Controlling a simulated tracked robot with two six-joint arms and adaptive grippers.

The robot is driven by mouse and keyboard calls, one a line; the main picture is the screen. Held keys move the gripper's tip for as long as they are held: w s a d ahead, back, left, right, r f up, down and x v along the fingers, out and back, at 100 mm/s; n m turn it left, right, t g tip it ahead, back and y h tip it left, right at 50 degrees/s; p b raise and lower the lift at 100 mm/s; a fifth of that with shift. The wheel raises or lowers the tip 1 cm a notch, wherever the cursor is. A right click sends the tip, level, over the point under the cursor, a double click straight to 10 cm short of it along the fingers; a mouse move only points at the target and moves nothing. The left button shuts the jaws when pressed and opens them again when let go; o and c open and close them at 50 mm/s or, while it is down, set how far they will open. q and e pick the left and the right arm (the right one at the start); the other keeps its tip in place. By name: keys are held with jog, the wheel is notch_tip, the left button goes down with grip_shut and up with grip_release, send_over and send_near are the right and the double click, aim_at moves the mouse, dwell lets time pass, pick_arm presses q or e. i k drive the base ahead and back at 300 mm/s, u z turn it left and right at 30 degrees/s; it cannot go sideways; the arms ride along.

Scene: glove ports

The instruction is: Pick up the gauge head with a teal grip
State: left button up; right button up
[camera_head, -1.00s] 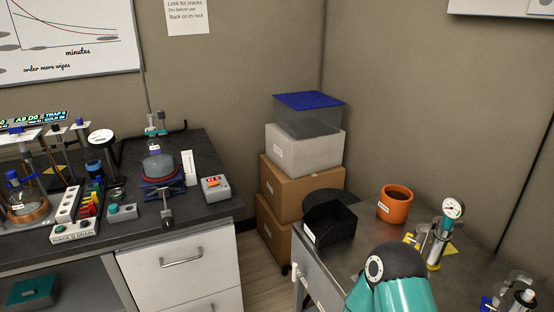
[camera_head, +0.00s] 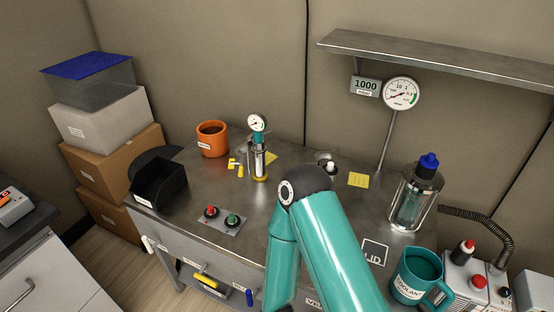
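The gauge head (camera_head: 257,125) shows in the head view, left of centre on the steel bench. It has a round white dial with a teal grip (camera_head: 258,139) below it. It stands upright on top of a shiny metal cylinder (camera_head: 259,162) with a yellow band at its base. One of my teal arms reaches in from the bottom edge, and its dark joint is in front and to the right of the cylinder. Neither of my grippers is in view.
On the steel bench (camera_head: 205,180) are an orange pot (camera_head: 212,139), a black bin (camera_head: 158,184), a button box (camera_head: 222,220) and a teal mug (camera_head: 417,274). A glass vessel (camera_head: 412,200) stands at right beneath a wall shelf (camera_head: 450,65). Stacked boxes (camera_head: 115,160) stand left.

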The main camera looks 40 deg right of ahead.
aim_at(257, 121)
jog(key=z, duration=0.4)
jog(key=i, duration=0.3)
jog(key=z, duration=2.8)
jog(key=k, duration=0.5)
jog(key=u, duration=0.5)
jog(key=k, duration=1.05)
jog(key=u, duration=1)
jog(key=i, duration=0.95)
jog(key=u, duration=0.1)
